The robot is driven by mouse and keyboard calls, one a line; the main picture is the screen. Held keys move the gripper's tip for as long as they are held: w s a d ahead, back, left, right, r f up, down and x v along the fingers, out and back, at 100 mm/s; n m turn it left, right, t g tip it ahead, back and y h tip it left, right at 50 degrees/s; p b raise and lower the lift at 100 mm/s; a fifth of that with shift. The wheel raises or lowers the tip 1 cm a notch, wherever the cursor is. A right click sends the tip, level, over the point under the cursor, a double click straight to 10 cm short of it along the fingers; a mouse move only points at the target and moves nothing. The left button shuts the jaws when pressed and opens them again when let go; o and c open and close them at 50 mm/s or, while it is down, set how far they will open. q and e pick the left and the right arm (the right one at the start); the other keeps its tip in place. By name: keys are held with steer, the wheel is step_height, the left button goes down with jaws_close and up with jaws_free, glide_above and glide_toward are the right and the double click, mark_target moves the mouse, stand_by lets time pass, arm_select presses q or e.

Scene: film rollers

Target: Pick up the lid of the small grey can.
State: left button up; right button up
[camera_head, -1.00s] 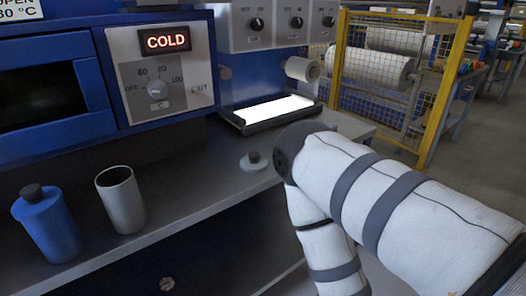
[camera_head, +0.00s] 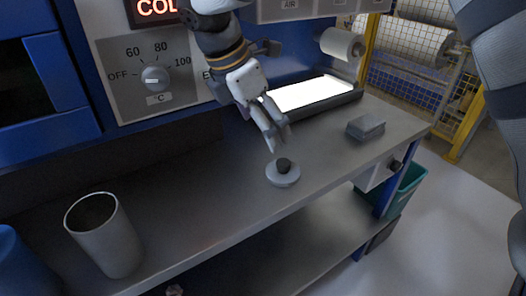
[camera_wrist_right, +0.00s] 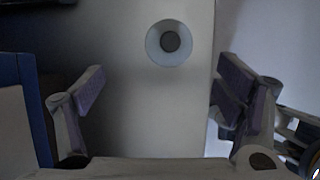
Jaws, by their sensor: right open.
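The lid (camera_head: 283,176), a pale grey disc with a dark knob, lies on the grey bench top. The open small grey can (camera_head: 108,242) stands upright at the lower left, apart from the lid. My right gripper (camera_head: 272,132) is above and just behind the lid in the head view, pointing down. In the right wrist view, the lid (camera_wrist_right: 155,50) lies ahead of the open, empty right gripper (camera_wrist_right: 160,75), near the top and not between the pads. No contact with the lid shows. My left gripper is not in view.
A blue bottle (camera_head: 22,268) is partly cut off at the lower left. A lit white panel (camera_head: 308,94) in a dark tray lies behind the gripper. A small grey box (camera_head: 366,127) sits to the right. A control panel (camera_head: 150,80) rises behind the bench.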

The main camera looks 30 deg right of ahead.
glide_above(283, 162)
steer(key=a, duration=0.2)
steer(key=f, duration=0.4)
steer(key=shift+s+a, duration=0.15)
steer(key=shift+a, duration=0.05)
steer(key=x, duration=0.7)
steer(key=c, duration=1.2)
